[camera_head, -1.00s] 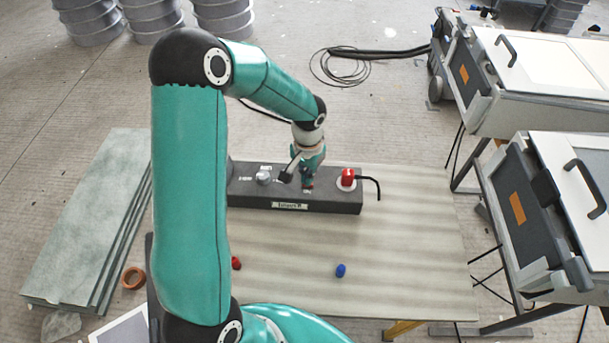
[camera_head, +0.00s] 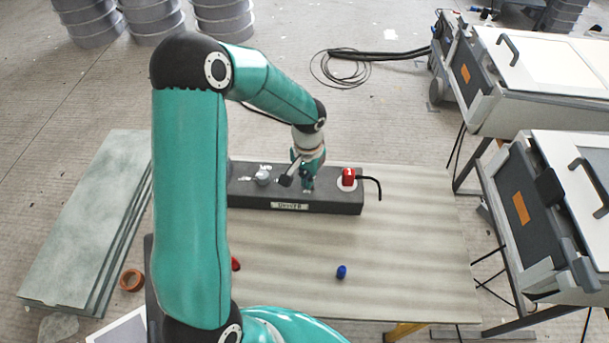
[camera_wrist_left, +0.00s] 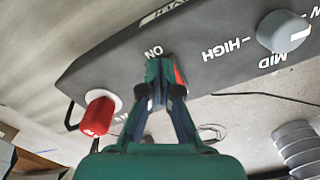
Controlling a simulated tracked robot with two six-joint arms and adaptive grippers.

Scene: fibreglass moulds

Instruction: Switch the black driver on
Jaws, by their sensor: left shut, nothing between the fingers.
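The black driver (camera_head: 335,204) is a long dark box on the board, with a label on its front. It carries a grey knob (camera_head: 263,177) on the left and a red plug (camera_head: 348,177) with a black cable on the right. My left gripper (camera_head: 307,190) is shut and empty, pointing down at the box's top between knob and plug. In the left wrist view the fingertips (camera_wrist_left: 164,62) are just beside the word ON. A red switch part (camera_wrist_left: 180,76) shows partly behind them, so its position and any contact cannot be told. My right gripper is out of view.
A blue piece (camera_head: 341,272) and a partly hidden red piece (camera_head: 236,264) lie on the pale board (camera_head: 420,250). Grey slabs (camera_head: 85,220) and an orange tape roll (camera_head: 131,280) are at left. Cases on stands (camera_head: 520,208) are at right. The board's front right is clear.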

